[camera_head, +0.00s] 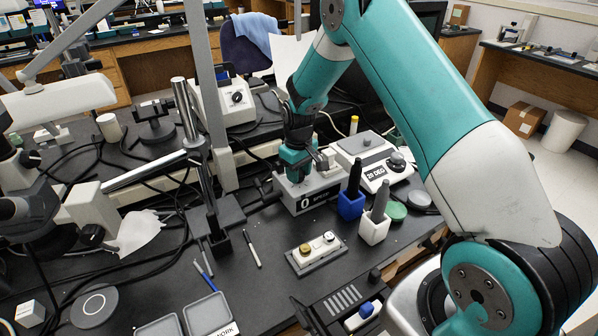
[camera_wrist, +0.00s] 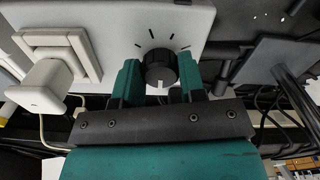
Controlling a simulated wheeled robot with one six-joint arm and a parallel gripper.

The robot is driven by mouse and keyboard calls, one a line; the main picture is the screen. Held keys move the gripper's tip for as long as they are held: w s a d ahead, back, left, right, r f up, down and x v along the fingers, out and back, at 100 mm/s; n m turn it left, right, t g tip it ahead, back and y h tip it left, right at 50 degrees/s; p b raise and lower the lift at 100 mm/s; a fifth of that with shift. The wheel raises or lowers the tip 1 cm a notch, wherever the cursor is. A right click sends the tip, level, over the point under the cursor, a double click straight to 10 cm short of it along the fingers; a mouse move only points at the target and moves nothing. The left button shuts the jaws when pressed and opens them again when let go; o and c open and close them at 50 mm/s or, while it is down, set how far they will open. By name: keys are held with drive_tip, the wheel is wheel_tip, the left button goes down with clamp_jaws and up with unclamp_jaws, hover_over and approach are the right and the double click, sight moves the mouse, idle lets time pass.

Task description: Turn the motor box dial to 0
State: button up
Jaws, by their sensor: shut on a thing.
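The motor box (camera_head: 305,198) is a grey box with a "0" and small lettering on its front, near the middle of the bench in the head view. Its pale top face (camera_wrist: 110,22) shows in the wrist view. The black ribbed dial (camera_wrist: 158,66) sits on that face, with tick marks fanned around its upper side and a white mark low on the dial. My gripper (camera_wrist: 160,75) has a teal finger on each side of the dial and is shut on it. In the head view my gripper (camera_head: 301,163) is over the box and hides the dial.
A second box labelled "20 DEG" (camera_head: 370,173) stands right behind the motor box. Metal stands and cables crowd the left.

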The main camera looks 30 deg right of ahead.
drive_tip(key=o, duration=0.9)
wheel_tip(320, 180, up, 18)
drive_tip(key=shift+f+b, duration=0.25)
drive_tip(key=shift+b, duration=0.6)
drive_tip(key=s+a+r+n+y, duration=0.2)
drive_tip(key=s+a+r, duration=0.4)
drive_tip(key=s+a, duration=0.75)
drive_tip(key=s, duration=0.5)
drive_tip(key=s+a+n+y, duration=0.1)
drive_tip(key=s+a, duration=0.2)
drive_tip(key=s, duration=0.4)
drive_tip(key=s+a+n+y, duration=0.1)
drive_tip(key=s+a, duration=0.1)
drive_tip(key=s, duration=0.4)
drive_tip(key=shift+s+a, duration=0.4)
